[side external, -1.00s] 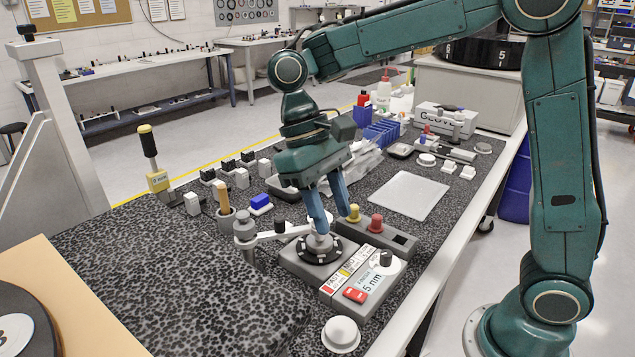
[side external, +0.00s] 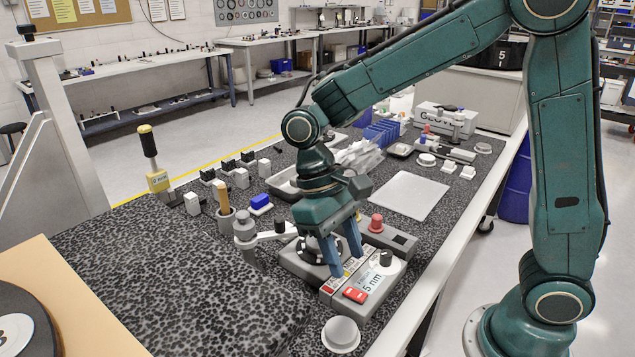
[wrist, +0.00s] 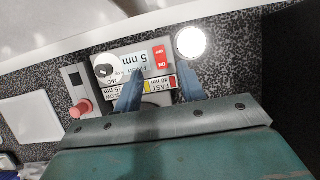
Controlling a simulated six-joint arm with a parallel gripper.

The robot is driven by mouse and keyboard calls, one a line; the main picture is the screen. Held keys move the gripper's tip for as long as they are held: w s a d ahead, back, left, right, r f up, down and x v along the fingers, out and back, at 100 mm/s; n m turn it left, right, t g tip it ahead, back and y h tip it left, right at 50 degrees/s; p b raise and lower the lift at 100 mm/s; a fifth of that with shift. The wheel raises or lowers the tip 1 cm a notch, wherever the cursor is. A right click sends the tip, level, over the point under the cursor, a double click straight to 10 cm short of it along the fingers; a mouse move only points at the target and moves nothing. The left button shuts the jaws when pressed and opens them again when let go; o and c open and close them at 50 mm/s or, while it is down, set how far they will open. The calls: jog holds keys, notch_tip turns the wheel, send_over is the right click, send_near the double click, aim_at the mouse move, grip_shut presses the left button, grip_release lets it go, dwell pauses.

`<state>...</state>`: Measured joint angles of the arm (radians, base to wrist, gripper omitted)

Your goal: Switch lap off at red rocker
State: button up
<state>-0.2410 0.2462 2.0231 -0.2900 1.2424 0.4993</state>
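The red rocker (side external: 355,295) sits at the near end of a grey control box (side external: 372,275) marked "5 nm". In the wrist view the rocker (wrist: 160,57) carries ON and OFF markings; I cannot tell which side is pressed. My gripper (side external: 345,264) points down with blue fingers apart and nothing between them. It is above the far side of the box, near the FAST label strip, behind the rocker. In the wrist view the fingertips (wrist: 160,76) straddle the coloured strip, short of the rocker. The round lap plate (side external: 306,258) is partly hidden behind the fingers.
A black knob (side external: 386,258) stands on the same box. A red mushroom button (side external: 376,222) is on a grey unit behind. A white round cap (side external: 341,333) lies in front of the box. A swing arm with a grey post (side external: 245,232) is at left.

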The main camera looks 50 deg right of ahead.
aim_at(359, 295)
jog(key=shift+x, duration=3.05)
grip_shut()
